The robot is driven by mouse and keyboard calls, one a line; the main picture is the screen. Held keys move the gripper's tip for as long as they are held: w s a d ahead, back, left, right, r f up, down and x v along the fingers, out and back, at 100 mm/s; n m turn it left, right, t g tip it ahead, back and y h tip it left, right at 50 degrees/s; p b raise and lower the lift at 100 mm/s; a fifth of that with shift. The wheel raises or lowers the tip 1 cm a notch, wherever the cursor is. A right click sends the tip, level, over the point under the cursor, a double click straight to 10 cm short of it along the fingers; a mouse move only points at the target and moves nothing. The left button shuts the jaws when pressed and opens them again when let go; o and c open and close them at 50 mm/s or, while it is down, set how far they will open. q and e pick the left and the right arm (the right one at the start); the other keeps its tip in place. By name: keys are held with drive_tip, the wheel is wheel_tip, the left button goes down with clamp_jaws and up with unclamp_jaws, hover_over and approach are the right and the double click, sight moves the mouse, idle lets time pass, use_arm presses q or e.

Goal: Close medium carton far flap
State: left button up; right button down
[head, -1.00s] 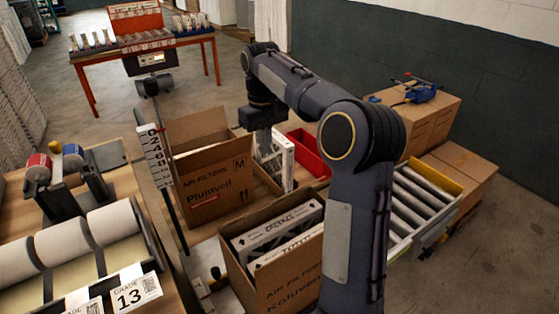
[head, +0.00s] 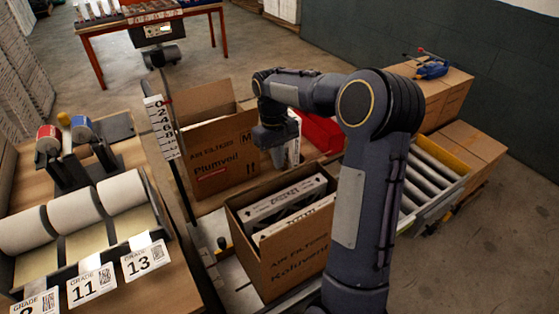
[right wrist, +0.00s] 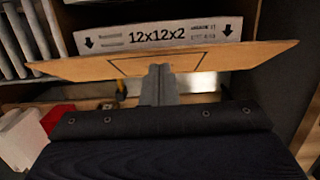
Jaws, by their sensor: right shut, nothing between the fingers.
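The medium carton (head: 222,158), printed "Plumveil" with an M, stands open in the head view. Its far flap (head: 206,98) stands up at the back. My right gripper (head: 274,138) is shut and hangs at the right side of this carton; the arm hides part of the area. In the right wrist view the shut fingers (right wrist: 159,84) are against or just over a cardboard flap (right wrist: 220,58). A filter (right wrist: 160,36) marked "12x12x2" lies behind it. I cannot tell which carton this flap belongs to. My left gripper is not seen.
A second open carton (head: 297,258), printed "Kohlveit", holds white filters in front. A red bin (head: 322,130) lies behind my right arm. A height gauge post (head: 162,128) stands left of the medium carton. A roller conveyor (head: 430,180) is at right.

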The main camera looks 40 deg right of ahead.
drive_tip(key=shift+s+f, duration=0.3)
drive_tip(key=shift+s+a+f+t+h+b, duration=0.2)
drive_tip(key=shift+s+f+t+b, duration=1.65)
drive_tip(key=shift+b, duration=2.95)
drive_tip(key=shift+s+a+f+t+h+b, duration=0.2)
drive_tip(key=shift+s+f+t+b, duration=1.55)
drive_tip(key=shift+b, duration=3)
drive_tip(key=shift+w+r+t, duration=0.15)
drive_tip(key=shift+r+t, duration=0.15)
drive_tip(key=shift+w+r, duration=0.1)
drive_tip(key=shift+w, duration=0.05)
